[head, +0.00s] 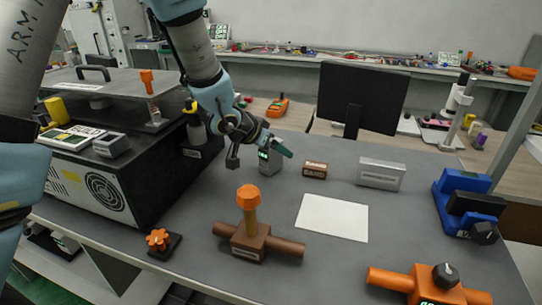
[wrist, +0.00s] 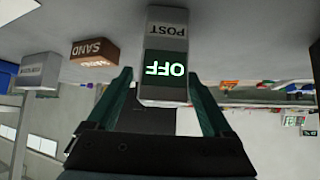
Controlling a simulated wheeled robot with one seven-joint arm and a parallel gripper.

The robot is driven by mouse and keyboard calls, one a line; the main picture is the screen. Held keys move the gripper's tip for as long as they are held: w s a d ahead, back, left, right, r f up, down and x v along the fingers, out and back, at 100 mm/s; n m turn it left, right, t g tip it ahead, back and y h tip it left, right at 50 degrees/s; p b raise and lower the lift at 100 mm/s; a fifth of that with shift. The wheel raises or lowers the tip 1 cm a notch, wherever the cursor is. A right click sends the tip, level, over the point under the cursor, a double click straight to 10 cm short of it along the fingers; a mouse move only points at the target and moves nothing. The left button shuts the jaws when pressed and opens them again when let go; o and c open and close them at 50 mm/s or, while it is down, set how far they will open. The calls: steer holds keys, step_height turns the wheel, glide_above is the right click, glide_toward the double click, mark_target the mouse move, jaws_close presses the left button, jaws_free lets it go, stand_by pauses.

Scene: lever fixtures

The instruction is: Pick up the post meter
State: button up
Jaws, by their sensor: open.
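The post meter (head: 270,164) is a small grey upright box on the grey table in the head view, just below and behind my gripper. In the wrist view, which is upside down, the post meter (wrist: 166,28) shows the word POST and a dark display reading OFF in green. My gripper (head: 278,148) has teal fingers. In the wrist view my gripper (wrist: 161,80) is open, its fingers on either side of the meter's display end in the picture. I cannot tell whether they touch it. The gripper partly covers the meter's top in the head view.
A brown SAND block (head: 315,170) and a light grey box (head: 380,174) stand to the right. A white sheet (head: 332,217) lies in front. An orange-knobbed valve (head: 249,225) stands nearer. A black cabinet (head: 120,185) is at left, a blue fixture (head: 465,201) at right.

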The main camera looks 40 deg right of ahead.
steer(key=shift+w+d+f, duration=0.15)
steer(key=shift+d+f, duration=0.25)
steer(key=shift+d, duration=0.1)
steer(key=shift+c, duration=0.2)
jaws_close()
stand_by(0.3)
